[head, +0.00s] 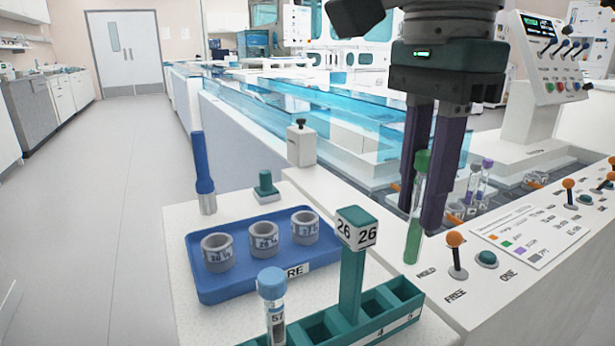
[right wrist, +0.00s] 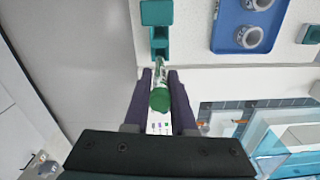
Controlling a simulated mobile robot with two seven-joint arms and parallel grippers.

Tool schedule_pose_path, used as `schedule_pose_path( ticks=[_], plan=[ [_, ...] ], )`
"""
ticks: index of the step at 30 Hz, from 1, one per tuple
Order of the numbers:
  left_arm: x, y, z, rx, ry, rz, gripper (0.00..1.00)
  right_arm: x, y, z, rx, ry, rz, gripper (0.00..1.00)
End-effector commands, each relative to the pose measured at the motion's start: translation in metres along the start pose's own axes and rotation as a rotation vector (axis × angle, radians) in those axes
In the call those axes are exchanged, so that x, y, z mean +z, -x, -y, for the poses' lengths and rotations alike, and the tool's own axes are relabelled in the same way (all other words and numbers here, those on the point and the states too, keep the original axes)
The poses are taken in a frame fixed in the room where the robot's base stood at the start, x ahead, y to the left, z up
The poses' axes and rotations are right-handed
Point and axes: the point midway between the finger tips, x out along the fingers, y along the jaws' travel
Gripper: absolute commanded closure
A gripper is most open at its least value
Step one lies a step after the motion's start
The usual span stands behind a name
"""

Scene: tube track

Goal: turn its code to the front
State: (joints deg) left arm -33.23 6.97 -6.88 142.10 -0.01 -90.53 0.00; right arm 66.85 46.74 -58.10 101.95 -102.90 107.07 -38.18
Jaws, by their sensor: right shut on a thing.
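A green-capped tube (head: 414,225) hangs upright between the fingers of my right gripper (head: 420,212), to the right of the teal rack's post. The gripper is shut on it near its cap. Its lower part looks green, and I make out no code on the side facing the head camera. In the right wrist view the green cap (right wrist: 160,99) shows between the fingers of the right gripper (right wrist: 160,78); a pale patch shows just beyond the cap, too small to read. My left gripper is not in view.
A teal rack (head: 330,329) with a post marked 26 (head: 356,235) stands at the front. A blue-capped tube (head: 272,300) is upright at its left. A blue tray (head: 218,289) holds three grey rings. A control panel with orange-knobbed levers (head: 455,254) lies right of the held tube.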

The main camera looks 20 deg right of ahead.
Motion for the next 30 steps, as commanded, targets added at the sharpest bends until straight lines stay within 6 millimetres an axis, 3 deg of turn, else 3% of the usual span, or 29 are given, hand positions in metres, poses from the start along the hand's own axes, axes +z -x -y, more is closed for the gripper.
schedule_pose_path(
  ticks=[30],
  plan=[
    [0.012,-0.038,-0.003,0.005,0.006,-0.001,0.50,0.000,-0.047,0.000,0.000,0.000,0.000,1.00]
  ],
)
